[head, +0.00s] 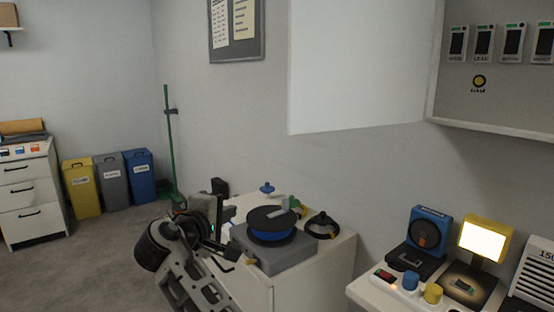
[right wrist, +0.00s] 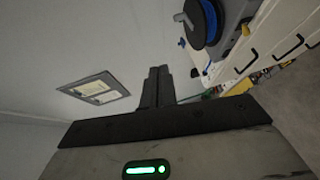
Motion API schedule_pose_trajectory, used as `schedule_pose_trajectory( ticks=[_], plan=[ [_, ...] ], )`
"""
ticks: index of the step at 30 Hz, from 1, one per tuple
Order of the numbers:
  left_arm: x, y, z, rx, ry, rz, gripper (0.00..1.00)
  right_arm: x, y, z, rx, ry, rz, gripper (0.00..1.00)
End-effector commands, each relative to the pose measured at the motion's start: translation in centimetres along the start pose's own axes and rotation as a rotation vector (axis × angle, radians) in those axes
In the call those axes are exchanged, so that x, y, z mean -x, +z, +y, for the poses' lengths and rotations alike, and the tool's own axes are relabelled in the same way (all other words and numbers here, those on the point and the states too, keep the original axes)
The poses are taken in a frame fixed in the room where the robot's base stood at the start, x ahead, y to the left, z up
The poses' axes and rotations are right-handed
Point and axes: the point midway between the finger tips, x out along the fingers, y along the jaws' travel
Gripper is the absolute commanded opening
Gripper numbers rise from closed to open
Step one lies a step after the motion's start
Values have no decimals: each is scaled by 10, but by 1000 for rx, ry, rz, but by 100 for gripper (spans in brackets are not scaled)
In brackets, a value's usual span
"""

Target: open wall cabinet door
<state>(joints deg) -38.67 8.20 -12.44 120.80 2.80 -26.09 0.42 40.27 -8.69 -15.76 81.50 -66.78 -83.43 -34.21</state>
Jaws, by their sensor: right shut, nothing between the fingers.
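The wall cabinet (head: 492,128) hangs at the upper right in the head view. Its plain white door (head: 355,70) stands wide open, swung out to the left of the cabinet, and the inside shows. The top of the door is cut off by the frame. My right gripper (head: 226,226) is low and left of the door, well apart from it, beside the spool on the low cabinet. In the right wrist view its dark fingers (right wrist: 157,85) are together and empty. Neither door nor wall cabinet shows clearly there. My left gripper is not in view.
A low cabinet (head: 312,270) carries a black-and-blue spool (head: 270,225) on a grey base. A white table (head: 370,293) with devices and a lit panel (head: 482,240) is at the lower right. Bins (head: 110,182) and drawers (head: 30,195) stand at the left. Floor between is clear.

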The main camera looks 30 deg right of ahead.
Motion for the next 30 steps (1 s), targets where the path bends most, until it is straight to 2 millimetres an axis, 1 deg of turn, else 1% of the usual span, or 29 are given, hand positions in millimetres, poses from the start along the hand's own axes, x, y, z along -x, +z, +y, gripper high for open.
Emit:
schedule_pose_trajectory(
  ticks=[1, 2, 3, 6, 9, 12, 14, 17, 23, 28, 29, 30],
  plan=[
    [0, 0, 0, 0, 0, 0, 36, 10, -2, 45, -1, 57, -68, 0],
    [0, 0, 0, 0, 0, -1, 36, 17, 1, 66, 3, 84, -113, 0],
    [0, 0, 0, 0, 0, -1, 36, 26, 5, 91, 3, 115, -169, 0],
    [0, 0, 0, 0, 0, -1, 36, 47, 15, 138, -6, 170, -280, 0],
    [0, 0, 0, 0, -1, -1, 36, 62, 23, 165, -17, 199, -349, 0],
    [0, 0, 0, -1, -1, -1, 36, 67, 28, 177, -22, 210, -380, 0],
    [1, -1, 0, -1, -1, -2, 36, 64, 30, 180, -23, 212, -387, 0],
    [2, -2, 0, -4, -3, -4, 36, 51, 36, 183, -23, 212, -389, 0],
    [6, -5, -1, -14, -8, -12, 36, 13, 52, 192, -23, 211, -388, 0],
    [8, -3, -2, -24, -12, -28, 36, -20, 66, 199, -24, 212, -387, 0],
    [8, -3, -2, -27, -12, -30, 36, -23, 68, 200, -25, 213, -385, 0],
    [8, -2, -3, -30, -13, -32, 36, -16, 71, 197, -27, 213, -381, 0]
  ],
)
